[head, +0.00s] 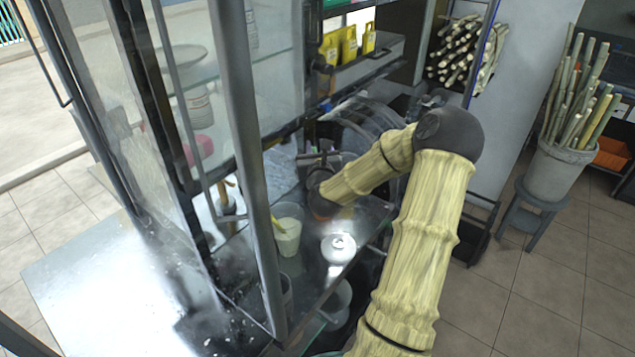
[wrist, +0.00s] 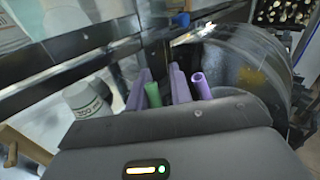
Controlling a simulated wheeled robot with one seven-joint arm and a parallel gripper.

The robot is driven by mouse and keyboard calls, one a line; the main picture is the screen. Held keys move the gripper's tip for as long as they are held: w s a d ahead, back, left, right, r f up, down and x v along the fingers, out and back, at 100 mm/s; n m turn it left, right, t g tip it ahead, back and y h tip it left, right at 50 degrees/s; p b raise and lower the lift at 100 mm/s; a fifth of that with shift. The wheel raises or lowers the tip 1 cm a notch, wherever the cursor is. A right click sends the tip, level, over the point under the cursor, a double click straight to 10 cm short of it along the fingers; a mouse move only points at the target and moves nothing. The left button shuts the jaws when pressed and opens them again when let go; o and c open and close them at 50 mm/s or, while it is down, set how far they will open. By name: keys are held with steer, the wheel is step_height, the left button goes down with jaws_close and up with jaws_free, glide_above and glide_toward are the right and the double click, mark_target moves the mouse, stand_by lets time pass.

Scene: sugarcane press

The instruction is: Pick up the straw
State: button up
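In the wrist view two straws show just past my gripper's housing, a green straw (wrist: 153,94) and a purple straw (wrist: 201,85). My gripper's two lavender fingers (wrist: 161,88) stand apart. The green straw is between them, closer to the left finger, with a gap to the right finger. The purple straw is outside the right finger. The lower parts of the straws and fingers are hidden behind the housing. In the head view my gripper (head: 318,160) is over the counter behind the cup, its fingers too small to make out.
A clear cup (head: 287,232) of pale liquid with a yellow-green stick stands on the counter, beside a white lidded container (head: 338,247). A white printed cup (wrist: 86,100) is left of the fingers. The press's clear curved cover (wrist: 235,65) is close on the right. Glass panes flank the left.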

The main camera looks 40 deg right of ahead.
steer(key=shift+s+d, duration=0.25)
steer(key=shift+d, duration=0.2)
jaws_close()
steer(key=shift+a, duration=0.2)
steer(key=shift+w+a, duration=0.1)
steer(key=shift+w, duration=0.1)
step_height(320, 180, up, 18)
steer(key=b, duration=0.1)
stand_by(0.6)
